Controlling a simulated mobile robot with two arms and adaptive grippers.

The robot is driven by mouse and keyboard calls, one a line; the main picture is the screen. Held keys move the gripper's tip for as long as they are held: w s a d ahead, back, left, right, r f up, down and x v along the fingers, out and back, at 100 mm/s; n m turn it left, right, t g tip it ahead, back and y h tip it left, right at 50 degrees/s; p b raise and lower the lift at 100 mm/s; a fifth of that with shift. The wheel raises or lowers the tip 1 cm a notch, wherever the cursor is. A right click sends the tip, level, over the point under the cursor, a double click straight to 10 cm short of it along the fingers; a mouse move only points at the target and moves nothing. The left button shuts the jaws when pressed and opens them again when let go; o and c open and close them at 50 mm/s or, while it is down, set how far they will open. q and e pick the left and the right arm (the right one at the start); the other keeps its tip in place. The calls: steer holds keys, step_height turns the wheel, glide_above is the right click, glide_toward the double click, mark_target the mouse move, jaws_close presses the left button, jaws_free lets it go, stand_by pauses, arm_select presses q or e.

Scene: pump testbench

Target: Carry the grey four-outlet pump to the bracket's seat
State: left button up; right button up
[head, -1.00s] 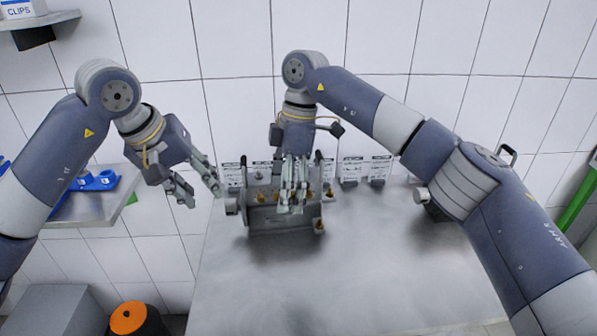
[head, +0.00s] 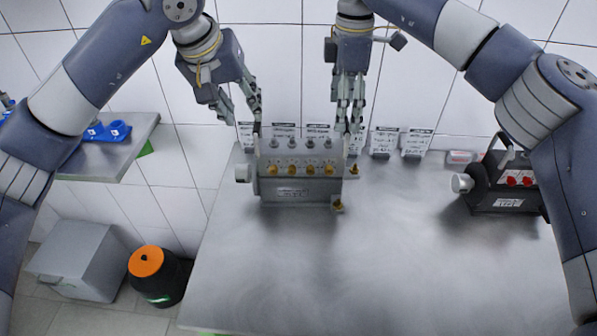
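The grey four-outlet pump (head: 302,190) stands upright on the metal table, with a row of brass outlets along its front and a round pale end at its left. Thin dark-tipped uprights rise at both of its ends. My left gripper (head: 244,118) is above the pump's left end with its fingers apart; one fingertip is close to the left upright, and I cannot tell if it touches. My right gripper (head: 349,130) is at the right upright; its fingers look close together from this side, and a grip is unclear. I cannot make out the bracket's seat with certainty.
A black unit with red outlets (head: 510,180) stands at the table's right. Labelled cards (head: 384,142) line the back wall. The middle and front of the table (head: 370,270) are clear. A side shelf (head: 110,160) holds blue parts. An orange-topped bin (head: 157,277) stands on the floor.

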mark_target(256, 126)
arm_select(q)
steer(key=x, duration=0.9)
steer(key=shift+w+d+f, duration=0.15)
steer(key=shift+f, duration=0.1)
arm_select(e)
step_height(256, 126, down, 10)
steer(key=shift+w+r, duration=0.1)
steer(key=shift+r, duration=0.05)
arm_select(q)
jaws_close()
arm_select(e)
steer(key=c, duration=1)
jaws_close()
arm_select(q)
steer(key=shift+w+r, duration=0.15)
steer(key=shift+r, duration=0.15)
arm_select(e)
steer(key=shift+w+r, duration=0.1)
steer(key=shift+r, duration=0.15)
